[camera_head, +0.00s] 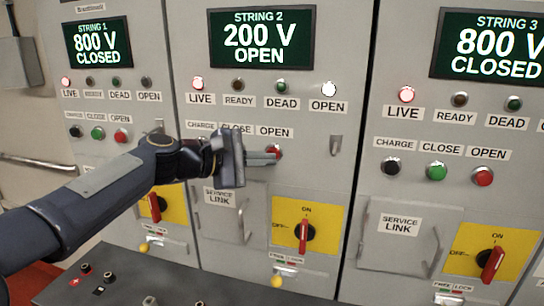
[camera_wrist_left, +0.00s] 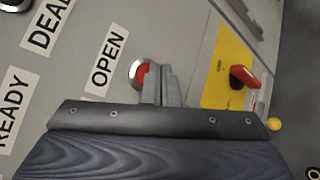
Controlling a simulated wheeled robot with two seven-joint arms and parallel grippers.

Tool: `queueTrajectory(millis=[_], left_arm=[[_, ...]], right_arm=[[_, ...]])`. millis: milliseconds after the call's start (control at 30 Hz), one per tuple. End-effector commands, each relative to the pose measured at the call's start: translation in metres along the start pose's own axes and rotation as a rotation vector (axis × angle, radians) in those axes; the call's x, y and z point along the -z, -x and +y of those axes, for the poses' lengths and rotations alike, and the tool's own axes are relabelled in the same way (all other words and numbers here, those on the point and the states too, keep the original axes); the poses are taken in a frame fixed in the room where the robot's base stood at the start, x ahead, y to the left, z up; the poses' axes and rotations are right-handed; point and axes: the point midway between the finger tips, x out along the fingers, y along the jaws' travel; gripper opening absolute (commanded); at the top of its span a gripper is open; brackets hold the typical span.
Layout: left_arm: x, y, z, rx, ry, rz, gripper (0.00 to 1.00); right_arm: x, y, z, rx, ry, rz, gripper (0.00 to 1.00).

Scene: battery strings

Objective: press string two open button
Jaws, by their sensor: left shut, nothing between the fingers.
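The string 2 panel has a display (camera_head: 262,37) reading 200 V OPEN. Its red OPEN button (camera_head: 275,150) sits under the OPEN label (camera_head: 275,132). My left gripper (camera_head: 272,158) is shut and empty, its fingertips at the button and covering part of it. In the left wrist view the red button (camera_wrist_left: 141,74) shows beside the shut fingers (camera_wrist_left: 158,74). I cannot tell whether they touch it. String 2's CHARGE and CLOSE buttons are hidden behind the gripper. My right gripper is not in view.
The string 2 LIVE lamp (camera_head: 198,83) glows red and its OPEN lamp (camera_head: 329,89) glows white. Below are a service link handle (camera_head: 243,222) and a red rotary switch (camera_head: 303,236). String 1 (camera_head: 97,43) and string 3 (camera_head: 492,45) displays read 800 V CLOSED.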

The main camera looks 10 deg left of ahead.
Motion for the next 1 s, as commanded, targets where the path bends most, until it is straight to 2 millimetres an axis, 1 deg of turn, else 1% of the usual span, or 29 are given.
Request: queueTrajectory(millis=[200,500,1000], left_arm=[[-0.011,0.016,-0.012,0.000,0.001,-0.001,0.00],[-0.026,0.035,-0.026,0.002,-0.001,-0.002,0.00],[-0.028,0.037,-0.028,0.002,-0.001,-0.002,0.00]], right_arm=[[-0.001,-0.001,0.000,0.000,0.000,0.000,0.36],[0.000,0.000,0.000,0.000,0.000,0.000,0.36],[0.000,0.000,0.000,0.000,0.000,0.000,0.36]])
